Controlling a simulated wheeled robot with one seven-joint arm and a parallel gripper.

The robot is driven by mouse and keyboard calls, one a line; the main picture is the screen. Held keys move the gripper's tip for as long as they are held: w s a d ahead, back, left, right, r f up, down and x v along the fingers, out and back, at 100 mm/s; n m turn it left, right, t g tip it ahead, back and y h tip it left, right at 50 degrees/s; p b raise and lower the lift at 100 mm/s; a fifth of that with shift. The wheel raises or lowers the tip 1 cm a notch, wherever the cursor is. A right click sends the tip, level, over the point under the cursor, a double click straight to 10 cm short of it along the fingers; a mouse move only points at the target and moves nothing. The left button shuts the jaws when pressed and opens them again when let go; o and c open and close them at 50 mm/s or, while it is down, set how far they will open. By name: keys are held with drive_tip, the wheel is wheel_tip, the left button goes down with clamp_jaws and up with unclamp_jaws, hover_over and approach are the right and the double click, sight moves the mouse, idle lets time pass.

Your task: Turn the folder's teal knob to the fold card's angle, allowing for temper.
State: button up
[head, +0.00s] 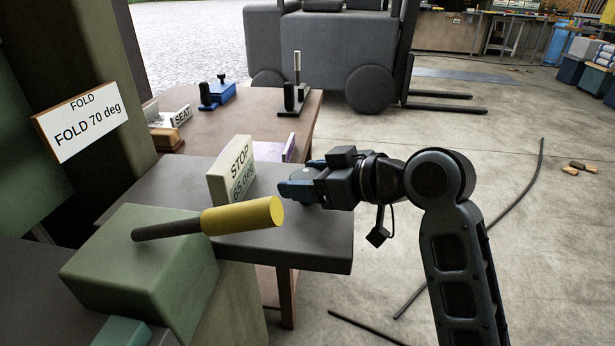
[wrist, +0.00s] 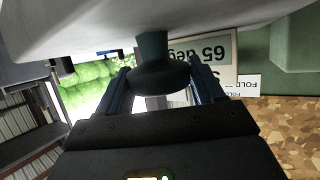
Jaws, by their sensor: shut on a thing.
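The fold card (head: 80,122) at the left in the head view reads "FOLD 70 deg"; part of it shows in the wrist view (wrist: 248,83). A cream stop block (head: 232,171) stands on the grey bench and reads "STOP" and "65 deg"; it appears upside down in the wrist view (wrist: 207,55). My gripper (head: 300,188) is just right of the stop block. In the wrist view it is shut on a dark teal knob (wrist: 157,74) with a short stem, one finger on each side. In the head view the gripper mostly hides the knob. I see no temper reading.
A green block (head: 135,262) with a yellow-handled lever (head: 242,216) stands in front of the grey bench (head: 325,235). A brown table (head: 200,142) behind holds a blue device (head: 217,94) and a "SEAT" sign (head: 181,116). A forklift (head: 330,50) stands beyond. Cables lie on the open floor at right.

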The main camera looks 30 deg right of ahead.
drive_tip(key=shift+n+g+y, duration=1.9)
drive_tip(key=shift+n+y, duration=0.6)
drive_tip(key=shift+n, duration=0.2)
drive_tip(key=o, duration=1)
drive_tip(key=shift+c, duration=0.2)
drive_tip(key=shift+d, duration=0.1)
drive_tip(key=v, duration=0.7)
drive_tip(key=shift+s+d+r, duration=0.15)
drive_tip(key=shift+d+r, duration=0.05)
drive_tip(key=shift+d, duration=0.05)
